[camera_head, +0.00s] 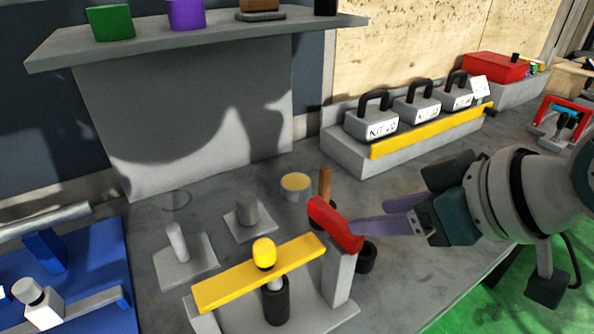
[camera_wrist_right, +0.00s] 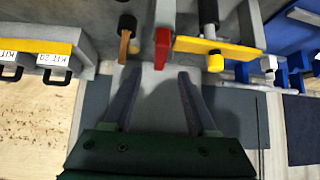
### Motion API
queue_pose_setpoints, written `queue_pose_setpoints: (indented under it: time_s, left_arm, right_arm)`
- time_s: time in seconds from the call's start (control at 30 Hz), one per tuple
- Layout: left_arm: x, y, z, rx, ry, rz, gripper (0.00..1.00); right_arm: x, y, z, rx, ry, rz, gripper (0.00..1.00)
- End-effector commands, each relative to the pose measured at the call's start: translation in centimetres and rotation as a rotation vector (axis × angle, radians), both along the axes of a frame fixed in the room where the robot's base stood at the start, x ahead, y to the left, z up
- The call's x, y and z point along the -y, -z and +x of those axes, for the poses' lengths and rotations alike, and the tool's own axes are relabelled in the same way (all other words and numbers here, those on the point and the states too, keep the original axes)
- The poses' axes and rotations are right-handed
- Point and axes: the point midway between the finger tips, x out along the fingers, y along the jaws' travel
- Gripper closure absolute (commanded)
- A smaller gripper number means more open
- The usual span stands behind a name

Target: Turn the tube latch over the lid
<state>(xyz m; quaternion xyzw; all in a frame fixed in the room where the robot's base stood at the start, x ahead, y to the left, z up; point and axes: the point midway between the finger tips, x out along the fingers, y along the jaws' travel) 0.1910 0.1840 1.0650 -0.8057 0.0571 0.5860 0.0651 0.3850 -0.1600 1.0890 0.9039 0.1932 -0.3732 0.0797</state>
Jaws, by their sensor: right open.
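A red latch-like block (camera_head: 335,224) sits on top of a grey post (camera_head: 338,275), at the right end of a yellow bar (camera_head: 220,287). It also shows in the right wrist view (camera_wrist_right: 162,47). A yellow knob (camera_head: 264,253) stands at the bar's middle, above a dark tube (camera_head: 276,303). I cannot tell which part is the lid. My right gripper (camera_head: 358,229) is open, coming from the right with its fingertips close to the red block. In the right wrist view the block lies ahead, between the fingertips (camera_wrist_right: 159,71); contact is unclear. My left gripper is not in view.
A wooden handle (camera_head: 325,183) and a dark ring (camera_head: 367,256) are close to the red block. Grey pegs on plates (camera_head: 185,263) and a yellow-topped cup (camera_head: 295,186) stand behind. Handled kit weights (camera_head: 372,121) sit on a ledge; a blue fixture (camera_head: 105,268) is left.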

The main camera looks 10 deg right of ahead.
Motion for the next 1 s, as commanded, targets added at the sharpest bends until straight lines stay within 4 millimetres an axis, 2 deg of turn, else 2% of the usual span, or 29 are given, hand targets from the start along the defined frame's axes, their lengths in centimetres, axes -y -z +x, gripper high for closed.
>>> queue_pose_setpoints:
  time_s: [0.5,0.7,1.0]
  left_arm:
    - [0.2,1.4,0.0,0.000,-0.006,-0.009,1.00]
    - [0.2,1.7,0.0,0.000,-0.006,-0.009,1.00]
    - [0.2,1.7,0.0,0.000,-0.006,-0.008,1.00]
  right_arm:
    - [-2.4,5.6,5.0,-0.002,-0.001,0.000,0.43]
    - [-2.7,6.5,5.9,-0.002,-0.001,-0.001,0.43]
    - [-2.8,6.6,6.0,-0.002,-0.001,-0.001,0.43]
